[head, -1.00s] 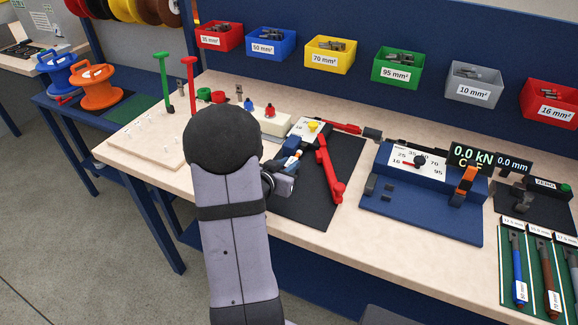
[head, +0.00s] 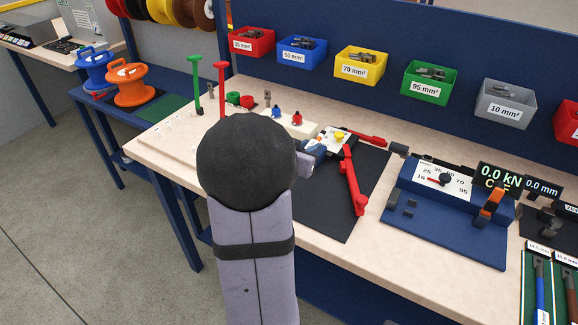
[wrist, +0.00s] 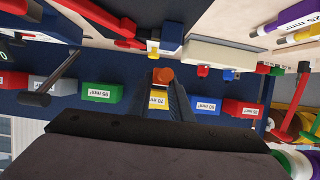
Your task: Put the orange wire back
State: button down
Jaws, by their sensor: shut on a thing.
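In the wrist view my gripper (wrist: 164,80) is shut on a small orange piece at its fingertips, which looks like the end of the orange wire (wrist: 163,75). The rest of the wire is hidden. In the head view my arm's dark round joint covers most of the gripper; only a grey-blue part shows beside it, close to the red-handled crimp tool (head: 353,180) on the black mat. An orange spool (head: 131,86) stands on the blue side table at the left, next to a blue spool (head: 92,68).
A pegged board (head: 175,135), green post (head: 197,85) and red post (head: 221,88) stand at the bench's left end. A blue press (head: 440,215) stands right of the black mat (head: 330,220). Colored bins, including a yellow one (head: 361,67), line the back panel.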

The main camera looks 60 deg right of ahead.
jog(key=w+a+f+n+t, duration=0.1)
jog(key=w+a+t, duration=0.1)
jog(key=w+a, duration=0.35)
jog(key=w+a+f+n+t, duration=0.1)
jog(key=w+a+n, duration=0.1)
jog(key=w, duration=0.7)
jog(key=shift+s+d+r+m+g, duration=0.85)
jog(key=shift+s+m+g, duration=0.85)
jog(key=shift+s, duration=0.5)
jog(key=shift+a+f+b, duration=0.1)
jog(key=shift+f+b, duration=0.55)
jog(key=shift+f, duration=4.3)
jog(key=shift+f, duration=0.1)
jog(key=c, duration=1.6)
grip_release()
jog(key=shift+w+a, duration=0.1)
jog(key=shift+a, duration=0.05)
jog(key=v, duration=1.2)
